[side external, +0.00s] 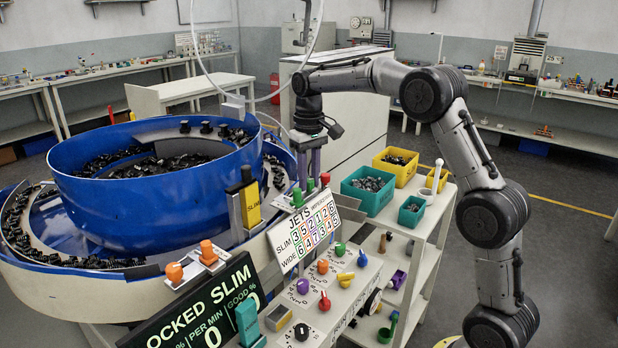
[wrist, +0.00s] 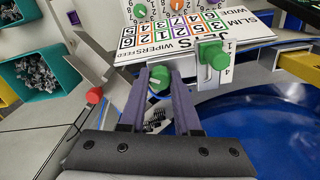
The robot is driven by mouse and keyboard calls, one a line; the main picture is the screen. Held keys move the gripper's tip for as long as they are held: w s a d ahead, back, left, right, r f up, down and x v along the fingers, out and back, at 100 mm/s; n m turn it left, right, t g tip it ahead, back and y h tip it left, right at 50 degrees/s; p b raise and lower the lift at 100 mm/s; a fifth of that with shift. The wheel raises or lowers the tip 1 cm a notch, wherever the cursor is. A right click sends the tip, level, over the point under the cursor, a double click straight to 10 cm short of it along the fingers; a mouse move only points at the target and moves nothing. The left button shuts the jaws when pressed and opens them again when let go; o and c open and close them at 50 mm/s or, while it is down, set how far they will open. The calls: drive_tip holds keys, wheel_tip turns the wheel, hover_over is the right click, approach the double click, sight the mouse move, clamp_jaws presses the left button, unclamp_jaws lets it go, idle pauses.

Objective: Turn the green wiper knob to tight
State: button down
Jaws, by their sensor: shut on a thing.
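A green knob (wrist: 159,79) with a pale pointer mark sits between the two purple fingers of my gripper (wrist: 161,88) in the wrist view. In the side view my gripper (side external: 309,172) points down onto this green knob (side external: 310,185) from above, shut on its sides. A second green knob (wrist: 212,55) stands just right of it in the wrist view, on a pale block with small numbers; in the side view this knob (side external: 297,197) is at the left. A red knob (wrist: 94,95) is on the other side, clear of the fingers. The held knob's scale is hidden.
A white sign (side external: 304,229) with coloured numbers stands close in front of the knobs. The blue bowl (side external: 150,195) is beside them. A panel of coloured knobs (side external: 330,283) lies below. Teal (side external: 368,199) and yellow (side external: 396,168) bins stand at the right.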

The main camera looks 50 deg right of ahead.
sight(309, 179)
drive_tip(key=shift+r, duration=0.1)
drive_tip(key=c, duration=0.6)
unclamp_jaws()
drive_tip(key=shift+r, duration=6.85)
